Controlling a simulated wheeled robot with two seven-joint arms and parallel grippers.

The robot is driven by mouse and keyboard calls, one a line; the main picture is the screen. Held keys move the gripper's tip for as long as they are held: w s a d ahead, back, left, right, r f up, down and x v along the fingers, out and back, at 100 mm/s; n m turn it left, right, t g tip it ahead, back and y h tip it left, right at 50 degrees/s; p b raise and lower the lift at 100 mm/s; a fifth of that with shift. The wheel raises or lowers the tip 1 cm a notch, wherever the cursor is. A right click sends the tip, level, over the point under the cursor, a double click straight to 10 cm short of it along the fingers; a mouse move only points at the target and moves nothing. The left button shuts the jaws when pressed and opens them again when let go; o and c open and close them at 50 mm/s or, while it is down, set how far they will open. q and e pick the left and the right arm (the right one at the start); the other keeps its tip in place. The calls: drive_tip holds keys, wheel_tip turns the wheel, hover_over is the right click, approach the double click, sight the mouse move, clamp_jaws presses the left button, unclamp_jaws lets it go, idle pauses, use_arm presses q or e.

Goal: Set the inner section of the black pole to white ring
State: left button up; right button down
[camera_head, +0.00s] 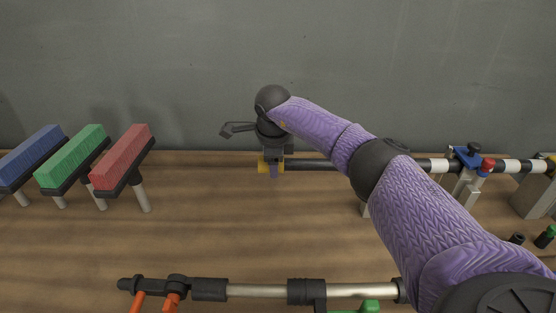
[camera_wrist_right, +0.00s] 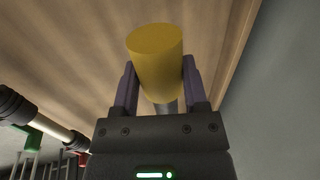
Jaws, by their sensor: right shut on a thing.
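The black pole (camera_head: 312,164) lies level along the back of the table, near the wall. Its left end carries a yellow grip (camera_head: 263,166). To the right of my arm the pole line shows black and white bands, with a white ring (camera_head: 440,165) among them. My right gripper (camera_head: 270,168) is shut on the yellow grip, reaching down from above. In the right wrist view the yellow grip (camera_wrist_right: 156,62) sits between both fingers (camera_wrist_right: 158,88), with a grey rod below it. My right arm hides the middle of the pole. My left gripper is not in view.
A blue clamp (camera_head: 467,157) and a red knob (camera_head: 488,164) sit at the banded part. A grey block (camera_head: 533,196) stands at the right end. Blue, green and red brushes (camera_head: 122,158) stand at left. A silver pole (camera_head: 256,291) lies in front. The middle table is clear.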

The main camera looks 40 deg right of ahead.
drive_tip(key=shift+c, duration=0.5)
unclamp_jaws()
drive_tip(key=p+v, duration=0.2)
drive_tip(key=v, duration=0.8)
drive_tip(key=shift+s+f, duration=0.1)
